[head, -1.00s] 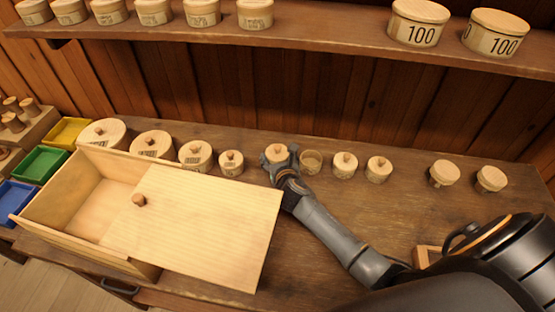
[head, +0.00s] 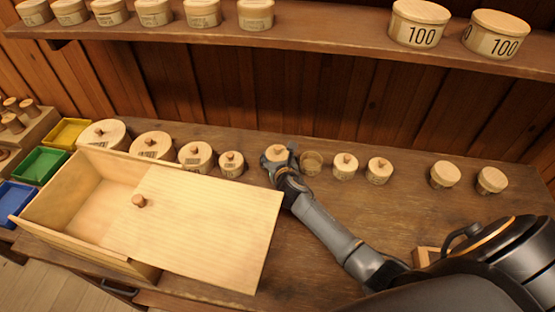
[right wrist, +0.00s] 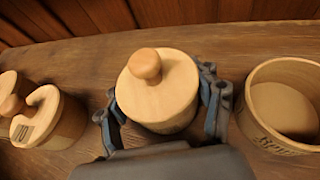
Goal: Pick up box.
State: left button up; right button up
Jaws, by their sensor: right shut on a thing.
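A small round wooden box (right wrist: 160,88) with a knobbed lid stands on the workbench in the right wrist view; in the head view its pale lid (head: 276,153) shows at the end of my right arm. My right gripper (right wrist: 162,97) is shut on this round box, with one finger on each side of it. The box appears upright, and I cannot tell whether it is off the bench. A large rectangular wooden box (head: 200,225) with its knobbed lid slid partly open sits at the left front. My left gripper is not in view.
An open round tub (right wrist: 282,105) stands close to the right of my gripper. Lidded round boxes (head: 196,155) line the bench on both sides. Yellow, green (head: 38,166) and blue trays lie at left. A shelf (head: 320,40) with round boxes runs above.

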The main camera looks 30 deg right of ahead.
jog(key=shift+r, duration=0.1)
notch_tip(320, 180, up, 9)
jog(key=shift+r+p, duration=0.15)
jog(key=shift+p, duration=0.4)
jog(key=shift+a+r, duration=0.15)
jog(key=shift+r, duration=0.45)
pick_arm(q)
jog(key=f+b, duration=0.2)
jog(key=b, duration=0.1)
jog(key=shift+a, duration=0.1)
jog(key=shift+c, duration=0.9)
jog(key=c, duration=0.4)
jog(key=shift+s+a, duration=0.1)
pick_arm(e)
jog(key=s+a+r+n+y, duration=0.1)
jog(key=s+a+r, duration=0.3)
jog(key=s, duration=0.4)
jog(key=s+a+r+n+y, duration=0.2)
jog(key=s+a+r, duration=0.3)
jog(key=s, duration=0.4)
jog(key=shift+s+a+r+y, duration=0.3)
jog(key=shift+a+y, duration=0.2)
jog(key=shift+a, duration=0.35)
